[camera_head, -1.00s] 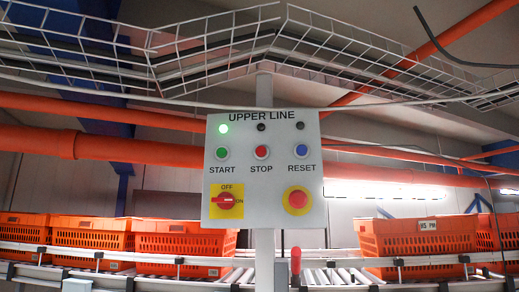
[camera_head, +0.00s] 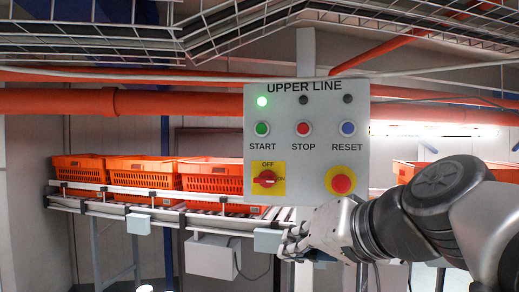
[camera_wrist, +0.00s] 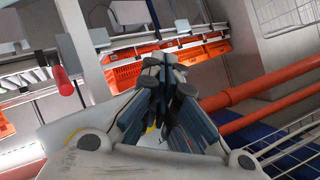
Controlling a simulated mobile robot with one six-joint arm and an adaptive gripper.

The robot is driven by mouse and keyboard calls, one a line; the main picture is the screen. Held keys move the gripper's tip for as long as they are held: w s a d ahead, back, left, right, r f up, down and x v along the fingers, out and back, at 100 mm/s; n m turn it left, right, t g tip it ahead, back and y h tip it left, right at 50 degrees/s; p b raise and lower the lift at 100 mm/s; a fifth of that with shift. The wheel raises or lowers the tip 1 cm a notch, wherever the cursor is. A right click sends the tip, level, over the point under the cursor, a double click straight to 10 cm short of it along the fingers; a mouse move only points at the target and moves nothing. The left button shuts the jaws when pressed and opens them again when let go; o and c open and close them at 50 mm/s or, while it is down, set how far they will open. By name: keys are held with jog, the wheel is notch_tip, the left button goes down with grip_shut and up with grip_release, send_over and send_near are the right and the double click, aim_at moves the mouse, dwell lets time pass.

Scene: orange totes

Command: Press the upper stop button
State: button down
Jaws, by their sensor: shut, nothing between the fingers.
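The grey control panel (camera_head: 258,220) is labelled UPPER LINE and faces me in the head view. Its red STOP button (camera_head: 303,129) sits in the middle of the button row, between the green START button (camera_head: 262,129) and the blue RESET button (camera_head: 347,129). The green lamp (camera_head: 262,101) above START is lit; the two other lamps are dark. My gripper (camera_head: 286,246) is below the panel's lower edge, apart from the STOP button, pointing left. In the wrist view my gripper (camera_wrist: 163,64) has its fingers together with nothing between them. I cannot make out the STOP button there.
A red emergency knob (camera_head: 341,183) and a red rotary switch (camera_head: 267,179) are on the panel's lower half. Orange totes (camera_head: 142,174) stand on a roller conveyor behind. A wire cable tray (camera_head: 220,35) hangs above. A red cylinder (camera_wrist: 62,80) shows in the wrist view.

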aim_at(303, 132)
jog(key=w+r+t+p, duration=0.1)
jog(key=w+r+p, duration=0.1)
jog(key=r, duration=0.7)
jog(key=w+d+r+t+y+p, duration=0.1)
jog(key=w+r+t+p, duration=0.1)
jog(key=r, duration=0.7)
jog(key=shift+w+d+r+y+p, duration=0.15)
jog(key=shift+w+d+y+p, duration=0.15)
jog(key=shift+w+p, duration=0.3)
jog(key=shift+w+d+p, duration=0.45)
jog(key=shift+w, duration=0.95)
jog(key=shift+w+d+p, duration=0.4)
jog(key=shift+w+p, duration=0.1)
jog(key=shift+w, duration=0.85)
jog(key=shift+w+d+p, duration=0.45)
jog(key=shift+w, duration=0.95)
jog(key=shift+w+d, duration=0.1)
jog(key=shift+w, duration=0.35)
